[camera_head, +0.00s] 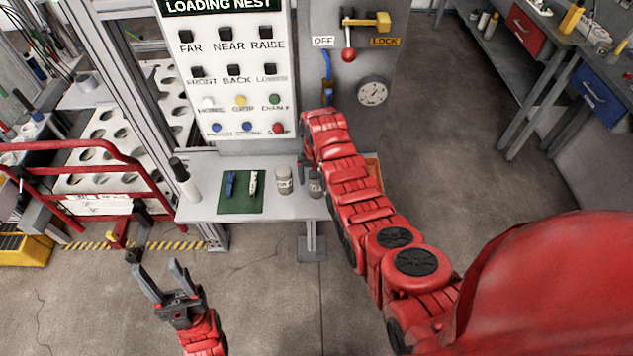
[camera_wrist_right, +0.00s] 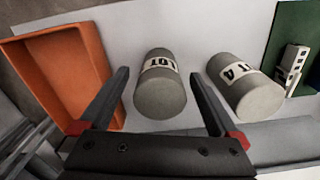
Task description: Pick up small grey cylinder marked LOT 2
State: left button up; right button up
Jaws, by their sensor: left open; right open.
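Two small grey cylinders stand on the light shelf. In the right wrist view one cylinder (camera_wrist_right: 160,97) has a label reading LOT, its number not visible. It stands in line with the gap between the fingers of my right gripper (camera_wrist_right: 159,76), which is open and empty. In the head view the right-hand cylinder (camera_head: 316,184) is partly hidden by my right arm; the other (camera_head: 284,180) is clear. My left gripper (camera_head: 161,266) is open and empty, low over the floor.
An orange tray (camera_wrist_right: 72,62) is left of the cylinders in the wrist view. A green mat (camera_head: 240,204) with a blue and a white item lies left of them in the head view. The button panel (camera_head: 232,75) rises behind the shelf. A white bottle (camera_head: 186,184) stands at its left end.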

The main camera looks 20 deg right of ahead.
grip_shut()
dwell(0.4)
jog(key=shift+r, duration=0.1)
